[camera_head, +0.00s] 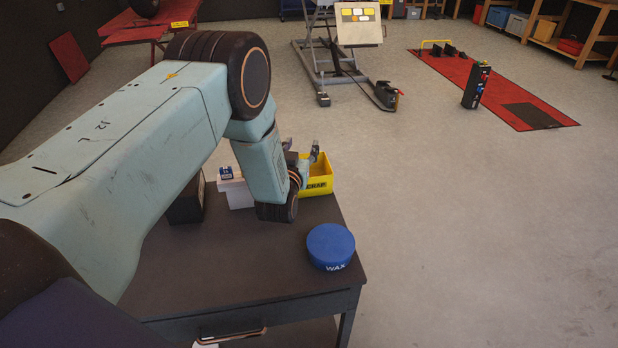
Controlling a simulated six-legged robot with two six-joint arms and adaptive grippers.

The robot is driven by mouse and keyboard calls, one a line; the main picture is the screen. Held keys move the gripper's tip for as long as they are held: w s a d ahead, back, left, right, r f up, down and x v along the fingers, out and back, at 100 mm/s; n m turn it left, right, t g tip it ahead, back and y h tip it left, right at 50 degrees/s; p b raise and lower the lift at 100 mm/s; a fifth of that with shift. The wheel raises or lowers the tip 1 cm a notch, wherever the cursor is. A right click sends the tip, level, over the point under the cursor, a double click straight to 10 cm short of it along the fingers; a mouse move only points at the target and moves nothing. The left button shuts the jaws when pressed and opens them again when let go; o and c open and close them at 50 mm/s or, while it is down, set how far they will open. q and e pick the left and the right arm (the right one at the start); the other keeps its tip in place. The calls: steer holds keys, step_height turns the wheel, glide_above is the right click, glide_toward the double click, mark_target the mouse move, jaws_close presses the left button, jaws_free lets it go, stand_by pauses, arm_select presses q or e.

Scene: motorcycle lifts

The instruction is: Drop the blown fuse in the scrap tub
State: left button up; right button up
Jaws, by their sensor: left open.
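The yellow scrap tub (320,184) stands at the far right corner of the dark cart top, with part of its lettering showing. My left gripper (302,153) is at the tub's left side, partly hidden by my own wrist. One fingertip shows against the tub's back area, and the gripper is open. I cannot tell whether it is over the tub or beside it. The blown fuse is not visible; my arm hides part of the cart top. My right gripper is not in view.
A blue wax tin (330,246) sits near the cart's right edge. A white box (236,190) with a small blue item (226,173) stands left of the tub, and a dark box (187,205) is beside it. The cart top (220,270) is bare in front. Open floor lies right.

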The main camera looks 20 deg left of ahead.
arm_select(q)
steer(key=v, duration=1.1)
steer(key=shift+s+r, duration=0.15)
steer(key=shift+s, duration=0.2)
steer(key=shift+w, duration=0.1)
steer(key=shift+d, duration=0.1)
